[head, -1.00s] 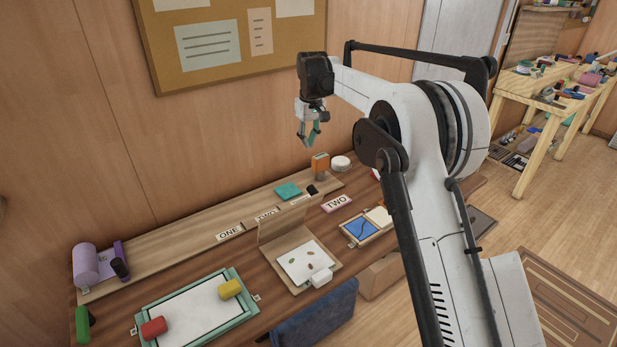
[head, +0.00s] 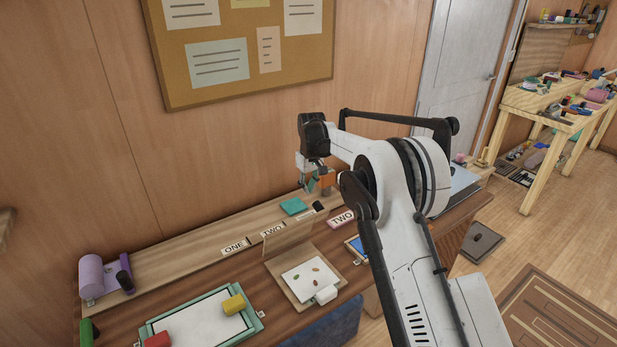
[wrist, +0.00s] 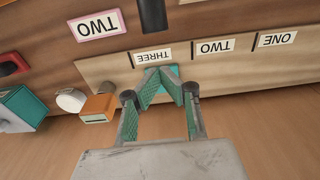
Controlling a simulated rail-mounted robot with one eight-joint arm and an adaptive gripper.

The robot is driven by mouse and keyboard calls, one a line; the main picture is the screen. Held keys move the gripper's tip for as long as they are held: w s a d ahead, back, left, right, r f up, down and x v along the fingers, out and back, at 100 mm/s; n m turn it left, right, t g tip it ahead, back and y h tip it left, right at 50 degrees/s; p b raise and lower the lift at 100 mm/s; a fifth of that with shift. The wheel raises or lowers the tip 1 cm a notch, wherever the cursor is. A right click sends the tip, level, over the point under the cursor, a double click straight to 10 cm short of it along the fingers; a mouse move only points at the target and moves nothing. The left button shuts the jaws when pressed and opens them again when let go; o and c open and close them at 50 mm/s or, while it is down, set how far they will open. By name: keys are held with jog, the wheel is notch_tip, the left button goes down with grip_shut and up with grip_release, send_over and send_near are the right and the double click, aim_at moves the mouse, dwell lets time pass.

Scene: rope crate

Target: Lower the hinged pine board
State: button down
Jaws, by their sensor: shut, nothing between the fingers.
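The hinged pine board (head: 287,238) stands raised, tilted up along the back edge of a pine base (head: 277,276) in the head view. A white sheet (head: 310,280) with several small coloured shapes lies on the base, and a white block (head: 326,294) sits at its front edge. I cannot make out the board in the wrist view. My gripper (head: 311,188) is shut and empty, pointing down over the back shelf, right of the board and apart from it. The wrist view shows its fingertips (wrist: 164,76) together over a teal pad (wrist: 151,70).
An orange block (wrist: 97,106) and a white round thing (wrist: 70,100) stand beside my gripper. Number cards line the shelf, and a pink-edged TWO card (head: 341,218) lies near. A green-framed tray (head: 150,331) with red and yellow blocks is at left. Space above the board looks clear.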

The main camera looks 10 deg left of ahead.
jog(key=shift+s+d+f, duration=0.2)
jog(key=shift+s+d, duration=0.4)
jog(key=shift+s, duration=0.05)
jog(key=shift+s+d+f, duration=0.2)
jog(key=shift+s+d, duration=0.4)
jog(key=shift+s, duration=0.05)
jog(key=shift+s+d, duration=0.1)
jog(key=shift+s, duration=0.05)
